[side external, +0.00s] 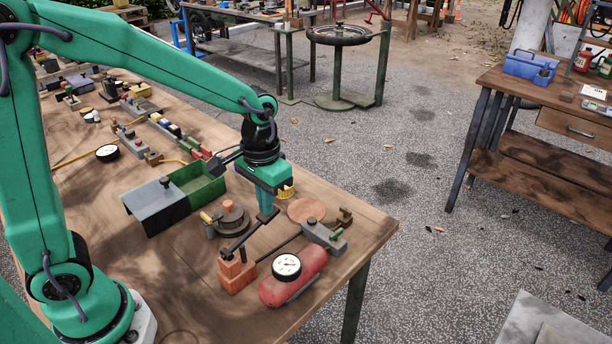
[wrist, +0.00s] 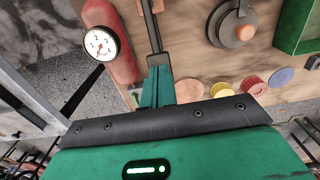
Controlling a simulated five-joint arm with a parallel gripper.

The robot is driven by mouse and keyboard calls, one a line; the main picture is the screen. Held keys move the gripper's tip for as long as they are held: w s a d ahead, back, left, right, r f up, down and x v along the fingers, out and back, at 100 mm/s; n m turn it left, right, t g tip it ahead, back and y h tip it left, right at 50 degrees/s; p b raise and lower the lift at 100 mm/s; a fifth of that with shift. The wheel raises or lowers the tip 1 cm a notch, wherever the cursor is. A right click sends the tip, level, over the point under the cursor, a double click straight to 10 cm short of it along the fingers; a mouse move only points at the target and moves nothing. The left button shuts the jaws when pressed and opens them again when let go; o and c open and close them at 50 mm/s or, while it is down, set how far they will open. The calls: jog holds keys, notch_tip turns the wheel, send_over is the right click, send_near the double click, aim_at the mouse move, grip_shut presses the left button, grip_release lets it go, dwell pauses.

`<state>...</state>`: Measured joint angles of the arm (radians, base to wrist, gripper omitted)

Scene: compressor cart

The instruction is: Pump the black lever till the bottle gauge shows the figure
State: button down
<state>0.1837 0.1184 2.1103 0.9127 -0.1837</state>
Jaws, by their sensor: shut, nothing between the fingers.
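The black lever (side external: 247,236) rises at a slant from an orange-red pump block (side external: 236,274) near the table's front edge. In the wrist view the lever (wrist: 152,28) runs up from my fingertips. My gripper (side external: 266,217) is shut, its tips at or just over the lever's free end; I cannot tell whether they touch. The red bottle (side external: 309,262) lies right of the block and carries a round white gauge (side external: 287,266). The gauge (wrist: 101,43) and bottle (wrist: 123,65) also show in the wrist view; the needle's exact reading is unclear.
A green-and-grey box (side external: 160,206) and a round dark fixture (side external: 231,217) stand left of my gripper. A grey block (side external: 322,236) and a round wooden disc (side external: 306,210) lie to the right. The table corner beyond is bare.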

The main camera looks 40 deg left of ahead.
notch_tip(320, 180, down, 6)
dwell(1.0)
jog(key=shift+r, duration=4.4)
jog(key=shift+f, duration=0.15)
notch_tip(320, 180, down, 8)
jog(key=shift+f, duration=0.25)
jog(key=shift+r, duration=4.4)
